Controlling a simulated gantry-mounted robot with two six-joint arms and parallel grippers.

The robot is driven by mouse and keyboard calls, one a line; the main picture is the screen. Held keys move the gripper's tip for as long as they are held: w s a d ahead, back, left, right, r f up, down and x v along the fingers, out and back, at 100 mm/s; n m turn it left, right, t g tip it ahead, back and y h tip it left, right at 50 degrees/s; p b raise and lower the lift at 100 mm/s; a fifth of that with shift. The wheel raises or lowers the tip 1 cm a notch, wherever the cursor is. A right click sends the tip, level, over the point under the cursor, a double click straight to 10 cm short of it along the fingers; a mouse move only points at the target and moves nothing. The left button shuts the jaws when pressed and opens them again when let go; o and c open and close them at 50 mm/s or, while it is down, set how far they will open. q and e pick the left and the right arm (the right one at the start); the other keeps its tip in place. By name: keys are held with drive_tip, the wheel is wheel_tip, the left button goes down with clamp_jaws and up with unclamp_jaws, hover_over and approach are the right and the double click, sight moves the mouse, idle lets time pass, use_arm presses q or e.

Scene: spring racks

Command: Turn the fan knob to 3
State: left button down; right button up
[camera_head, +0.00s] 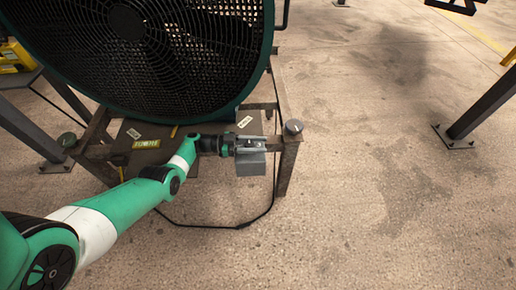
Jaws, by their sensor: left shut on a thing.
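The large round fan (150,45) has a green rim and a dark grille and stands on a brown metal frame at the upper left. A grey control box (251,166) sits at the frame's front right. My left gripper (255,144) is at the top of this box, shut on what seems to be the fan knob. The jaws hide the knob, so its setting cannot be read. My right gripper is not in view.
A grey round cap (293,127) tops the frame's right corner, close to my left gripper. A black cable (225,227) loops on the floor below. A dark post (485,105) stands at the right. The concrete floor (380,200) between is clear.

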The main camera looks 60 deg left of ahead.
use_arm(q)
drive_tip(key=shift+d+m+g+h+b, duration=0.1)
drive_tip(key=shift+m+g+h+b, duration=0.2)
drive_tip(key=shift+m+h+b, duration=0.25)
drive_tip(key=shift+s, duration=0.1)
drive_tip(key=shift+c, duration=1.9)
unclamp_jaws()
drive_tip(key=shift+r, duration=0.1)
